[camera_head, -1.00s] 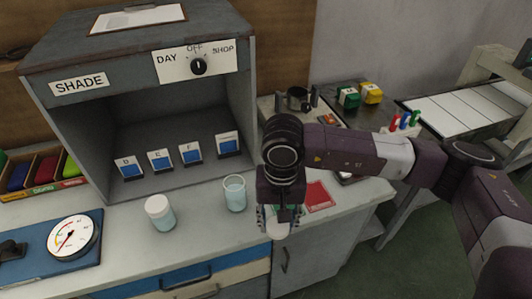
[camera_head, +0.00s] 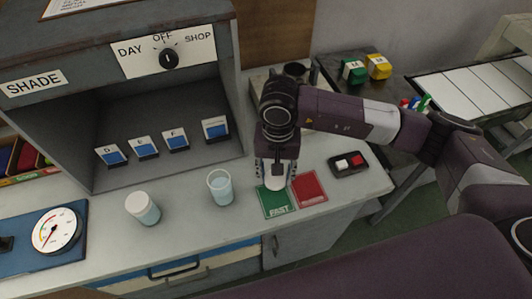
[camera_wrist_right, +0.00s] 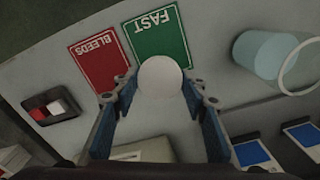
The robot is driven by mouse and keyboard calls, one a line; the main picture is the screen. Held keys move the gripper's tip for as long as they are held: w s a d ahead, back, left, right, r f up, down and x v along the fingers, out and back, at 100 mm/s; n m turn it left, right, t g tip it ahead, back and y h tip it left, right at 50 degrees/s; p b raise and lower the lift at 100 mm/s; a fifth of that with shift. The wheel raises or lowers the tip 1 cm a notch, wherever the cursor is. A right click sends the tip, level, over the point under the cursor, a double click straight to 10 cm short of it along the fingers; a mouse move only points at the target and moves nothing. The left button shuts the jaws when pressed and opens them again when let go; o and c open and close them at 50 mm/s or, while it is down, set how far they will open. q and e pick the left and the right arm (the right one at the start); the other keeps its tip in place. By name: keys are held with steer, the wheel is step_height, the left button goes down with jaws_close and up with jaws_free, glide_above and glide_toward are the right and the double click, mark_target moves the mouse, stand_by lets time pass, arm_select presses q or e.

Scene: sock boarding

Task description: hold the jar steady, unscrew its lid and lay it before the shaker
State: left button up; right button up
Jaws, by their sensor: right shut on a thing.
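A jar (camera_head: 143,208) with a white lid and pale blue contents stands upright on the counter, apart from both grippers. An open clear cup (camera_head: 220,187) with pale blue liquid stands to its right. My right gripper (camera_head: 275,172) points down, shut on a white round thing (camera_head: 275,182), over the back edge of the green FAST card. The white thing shows as a plain disc in the right wrist view (camera_wrist_right: 160,76), between the two blue-padded fingers. I cannot tell which thing is the shaker. My left gripper is not in view.
A green FAST card (camera_head: 278,205) and a red card (camera_head: 310,188) lie on the counter. A small dark tray (camera_head: 348,164) is to the right. A dial gauge (camera_head: 57,231) stands left. The shade booth (camera_head: 165,115) with several labelled cards is behind. The front counter strip is clear.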

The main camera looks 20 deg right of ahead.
steer(key=p, duration=0.2)
glide_above(266, 165)
steer(key=shift+r, duration=0.1)
step_height(266, 165, down, 3)
steer(key=shift+r+p, duration=0.15)
steer(key=shift+p, duration=0.6)
steer(key=shift+f, duration=0.5)
steer(key=shift+f+b, duration=0.2)
steer(key=shift+b, duration=0.1)
steer(key=o, duration=1.3)
steer(key=shift+r, duration=0.1)
